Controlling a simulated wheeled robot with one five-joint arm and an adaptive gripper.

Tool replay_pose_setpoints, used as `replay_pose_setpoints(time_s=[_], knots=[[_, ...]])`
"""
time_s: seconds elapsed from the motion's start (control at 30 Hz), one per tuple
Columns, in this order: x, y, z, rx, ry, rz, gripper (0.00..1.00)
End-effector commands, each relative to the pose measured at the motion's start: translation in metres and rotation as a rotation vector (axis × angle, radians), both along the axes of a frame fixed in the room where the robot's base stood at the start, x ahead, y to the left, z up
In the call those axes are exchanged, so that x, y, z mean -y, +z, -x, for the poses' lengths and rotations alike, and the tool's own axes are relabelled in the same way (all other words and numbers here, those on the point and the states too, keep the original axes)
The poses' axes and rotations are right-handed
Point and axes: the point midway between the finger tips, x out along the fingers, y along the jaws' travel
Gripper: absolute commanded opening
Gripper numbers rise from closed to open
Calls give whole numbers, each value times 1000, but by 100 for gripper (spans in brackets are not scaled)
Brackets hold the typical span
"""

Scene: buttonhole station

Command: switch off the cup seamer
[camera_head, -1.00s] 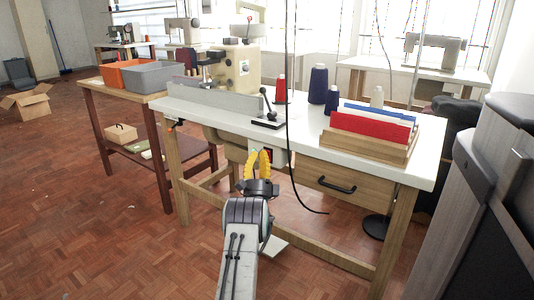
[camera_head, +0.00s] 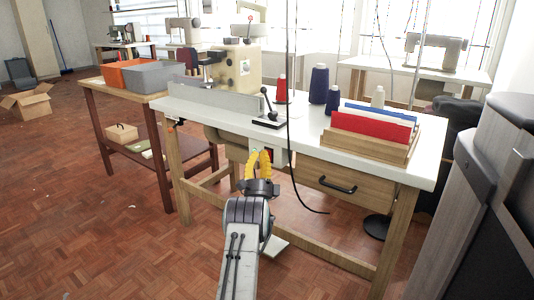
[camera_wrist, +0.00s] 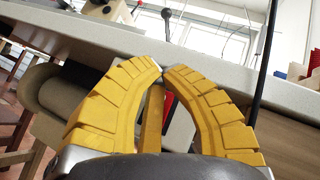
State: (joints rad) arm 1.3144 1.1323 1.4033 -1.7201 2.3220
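A beige sewing machine (camera_head: 235,70), which I take for the cup seamer, stands on the white-topped table. A pale switch box (camera_head: 282,157) with a dark and red switch (camera_head: 269,154) hangs under the table's front edge. My gripper (camera_head: 260,152) is in front of this box, just below the tabletop. In the wrist view its yellow fingers (camera_wrist: 163,69) meet almost tip to tip, with nothing seen held between them. Behind them, part of the red switch (camera_wrist: 168,101) shows; the fingers hide the rest. I cannot tell whether they touch it.
The table edge (camera_wrist: 220,77) runs close above and behind my fingers. A black cable (camera_head: 290,150) hangs just right of the gripper. A drawer with a black handle (camera_head: 337,186) is further right. A side table (camera_head: 88,85) with bins stands left. The floor in front is clear.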

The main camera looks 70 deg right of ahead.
Motion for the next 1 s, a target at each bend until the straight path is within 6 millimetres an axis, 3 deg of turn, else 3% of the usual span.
replay_pose_setpoints(time_s=[1.0], knots=[[9,1,2,3,-4,-1,0]])
